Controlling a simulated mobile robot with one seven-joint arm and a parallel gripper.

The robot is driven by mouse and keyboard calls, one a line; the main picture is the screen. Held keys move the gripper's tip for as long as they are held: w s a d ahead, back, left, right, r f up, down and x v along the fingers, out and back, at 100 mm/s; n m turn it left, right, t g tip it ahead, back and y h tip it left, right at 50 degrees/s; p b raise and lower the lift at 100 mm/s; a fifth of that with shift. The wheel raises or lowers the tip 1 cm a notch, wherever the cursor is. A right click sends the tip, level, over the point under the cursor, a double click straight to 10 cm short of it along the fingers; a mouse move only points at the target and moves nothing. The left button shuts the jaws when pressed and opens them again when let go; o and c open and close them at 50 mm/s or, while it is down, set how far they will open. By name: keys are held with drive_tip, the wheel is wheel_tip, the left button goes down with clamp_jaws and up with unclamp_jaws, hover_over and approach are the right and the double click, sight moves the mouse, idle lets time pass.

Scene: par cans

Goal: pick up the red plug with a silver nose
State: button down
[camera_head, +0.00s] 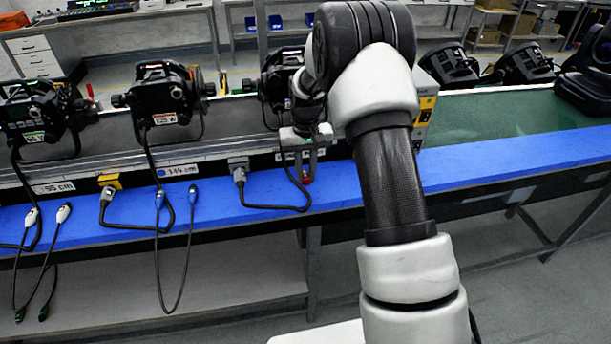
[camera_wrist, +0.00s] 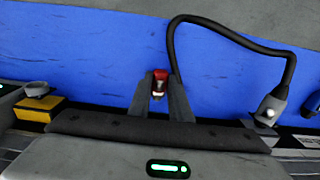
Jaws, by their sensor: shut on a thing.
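The red plug (camera_wrist: 159,76) with a pale silver nose shows between my fingertips in the wrist view, over the blue bench strip (camera_wrist: 110,50). In the head view the red plug (camera_head: 307,180) is a small spot at the fingertips. My gripper (camera_wrist: 159,82) is shut on it; the fingers flank its sides and hide part of it. A black cable (camera_wrist: 235,40) loops from behind the right finger to a grey connector (camera_wrist: 270,108). Whether the plug touches the blue strip I cannot tell.
Black lamps (camera_head: 165,100) stand along the bench, with a yellow socket (camera_head: 109,181) and the grey connector (camera_head: 239,170) at its front. Blue-tipped plugs (camera_head: 193,195) and white-tipped plugs (camera_head: 63,212) hang on cables at the left. The blue strip (camera_head: 480,155) is clear at right.

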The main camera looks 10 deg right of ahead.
wheel_tip(320, 180, up, 27)
drive_tip(key=s+p, duration=0.2)
drive_tip(key=p, duration=0.1)
idle(0.3)
drive_tip(key=shift+s+f, duration=0.1)
